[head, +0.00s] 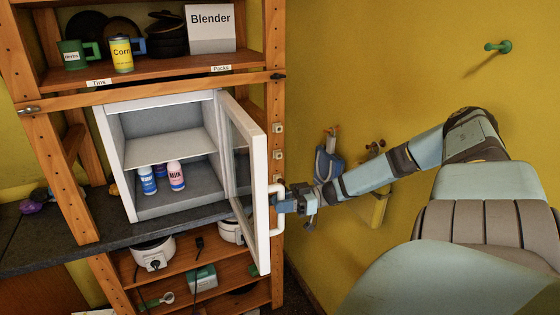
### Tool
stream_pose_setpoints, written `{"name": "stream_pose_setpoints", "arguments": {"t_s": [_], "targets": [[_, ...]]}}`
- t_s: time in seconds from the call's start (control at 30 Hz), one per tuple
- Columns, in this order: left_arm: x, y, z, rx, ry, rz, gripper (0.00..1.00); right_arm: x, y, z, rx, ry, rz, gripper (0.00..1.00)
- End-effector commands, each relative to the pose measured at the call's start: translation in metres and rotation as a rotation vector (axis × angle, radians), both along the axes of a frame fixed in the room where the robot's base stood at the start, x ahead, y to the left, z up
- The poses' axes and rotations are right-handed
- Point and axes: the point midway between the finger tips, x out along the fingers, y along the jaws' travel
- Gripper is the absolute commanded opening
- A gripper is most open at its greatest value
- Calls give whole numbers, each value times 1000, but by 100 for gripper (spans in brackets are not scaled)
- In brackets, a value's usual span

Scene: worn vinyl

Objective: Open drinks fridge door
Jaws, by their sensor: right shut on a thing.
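The drinks fridge (112,160) is a small white cabinet on the dark counter inside a wooden shelf frame. Its glass-paned, white-framed door (262,160) is swung well open to the right, and the grey interior shows. Inside, a blue bottle (147,182) and a pink-and-white milk bottle (176,178) stand on the floor, with a smaller item partly hidden beside them. The white bar handle (277,228) is on the door's outer side. My right gripper (284,203) is shut on this handle, its arm reaching in from the right. My left gripper is not in view.
The upper shelf holds a green mug (76,54), a corn can (122,54), dark pans and a Blender box (211,28). Appliances sit on lower shelves. A blue item (328,160) hangs on the yellow wall behind my right arm, and a green peg (498,47) sticks out higher up.

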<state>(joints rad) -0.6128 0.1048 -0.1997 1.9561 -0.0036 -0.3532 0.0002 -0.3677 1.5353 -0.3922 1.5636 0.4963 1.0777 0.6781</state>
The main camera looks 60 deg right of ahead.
Motion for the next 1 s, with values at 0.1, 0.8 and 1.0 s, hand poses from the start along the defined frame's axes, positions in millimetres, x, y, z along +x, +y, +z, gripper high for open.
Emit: {"name": "stream_pose_setpoints", "arguments": {"t_s": [0.1, 0.8, 1.0], "targets": [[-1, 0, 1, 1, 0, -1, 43, 1, 0, 1, 3, -1, -1, 39], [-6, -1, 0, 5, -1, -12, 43, -37, -46, 0, -4, 3, -1, 48], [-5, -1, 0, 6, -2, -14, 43, -62, -75, 0, -1, 0, -2, 48]]}}
